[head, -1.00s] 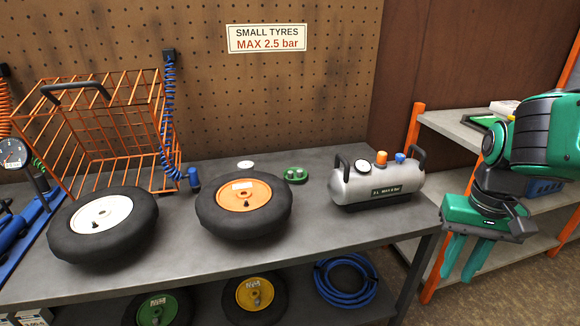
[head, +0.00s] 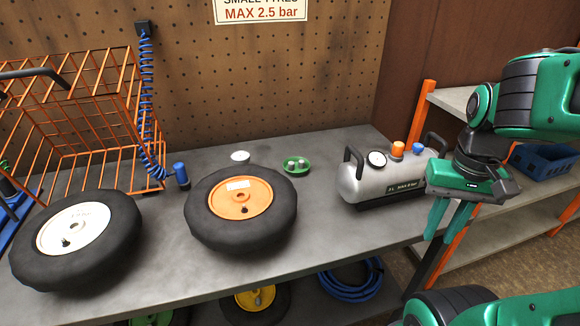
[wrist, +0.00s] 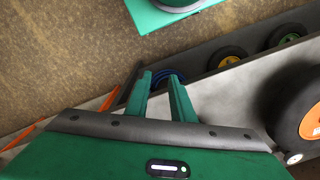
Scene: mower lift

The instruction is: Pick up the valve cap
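My gripper (head: 440,236) hangs in front of the right end of the bench, its two green fingers apart with nothing between them; the fingers also show in the wrist view (wrist: 160,78). A green dish (head: 296,172) on the bench holds small pale pieces (head: 299,164) that look like caps; they are too small to tell apart. A small dark valve piece (head: 242,208) shows on the orange-hubbed tyre (head: 213,220), and another (head: 67,242) on the white-hubbed tyre (head: 115,245). I cannot tell which of these is the valve cap. My gripper is well right of them all.
A silver air tank (head: 370,184) stands between the green dish and my gripper. An orange wire basket (head: 95,130) and a blue coiled hose (head: 147,100) are at left. Bare bench top (head: 320,215) lies in front of the tank.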

